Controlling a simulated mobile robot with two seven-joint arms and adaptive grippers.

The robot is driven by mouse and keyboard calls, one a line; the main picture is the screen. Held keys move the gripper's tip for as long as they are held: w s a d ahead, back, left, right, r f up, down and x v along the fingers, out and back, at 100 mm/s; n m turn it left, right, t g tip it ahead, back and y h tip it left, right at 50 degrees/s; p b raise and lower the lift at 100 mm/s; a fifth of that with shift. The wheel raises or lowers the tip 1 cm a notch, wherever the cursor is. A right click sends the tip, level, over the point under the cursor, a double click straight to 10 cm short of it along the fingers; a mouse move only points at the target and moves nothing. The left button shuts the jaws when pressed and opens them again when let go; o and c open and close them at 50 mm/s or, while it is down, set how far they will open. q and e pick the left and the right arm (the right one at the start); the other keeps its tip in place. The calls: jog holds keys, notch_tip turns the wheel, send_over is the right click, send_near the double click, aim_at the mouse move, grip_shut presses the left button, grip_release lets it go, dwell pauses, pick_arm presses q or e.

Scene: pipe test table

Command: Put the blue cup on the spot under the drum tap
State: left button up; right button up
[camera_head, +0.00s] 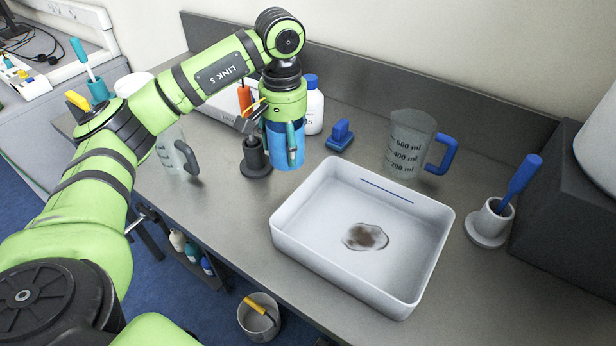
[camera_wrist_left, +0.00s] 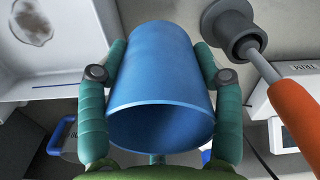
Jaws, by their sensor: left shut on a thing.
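The blue cup (camera_head: 287,152) is upright between the fingers of my left gripper (camera_head: 283,140). In the left wrist view the cup (camera_wrist_left: 160,80) has its open rim toward my palm, and my left gripper's green fingers (camera_wrist_left: 160,52) press on its two sides. My gripper comes from above and partly hides the cup in the head view. I cannot tell how far the cup's bottom is from the table. At the right edge, part of a white rounded body (camera_head: 600,135) stands on a dark block (camera_head: 565,215); no tap or marked spot shows. My right gripper is out of view.
A white tray (camera_head: 283,236) with a brown-stained puddle fills the middle front. Around it are a blue-handled jug (camera_head: 408,145), a white pot with a blue tool (camera_head: 489,222) and a blue block (camera_head: 340,137). A dark holder with an orange-handled tool (camera_head: 256,158) stands close beside the cup.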

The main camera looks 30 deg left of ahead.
aim_at(283, 158)
pick_arm(q)
jog(key=f, duration=0.2)
jog(key=f+p, duration=0.1)
jog(key=f, duration=0.1)
jog(key=shift+s+a+f, duration=0.1)
jog(key=shift+s+a, duration=0.1)
jog(key=shift+a, duration=0.15)
notch_tip(283, 158, down, 3)
jog(key=shift+d+f+p, duration=0.1)
jog(key=shift+d+p, duration=0.05)
jog(key=shift+p, duration=0.25)
jog(key=shift+f, duration=0.5)
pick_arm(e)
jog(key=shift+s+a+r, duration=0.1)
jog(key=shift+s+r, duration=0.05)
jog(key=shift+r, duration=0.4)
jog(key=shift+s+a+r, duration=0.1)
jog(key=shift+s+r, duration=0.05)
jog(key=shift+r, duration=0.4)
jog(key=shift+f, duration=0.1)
pick_arm(q)
jog(key=o, duration=0.9)
jog(key=shift+f, duration=0.15)
jog(key=shift+c, duration=0.2)
jog(key=o, duration=0.4)
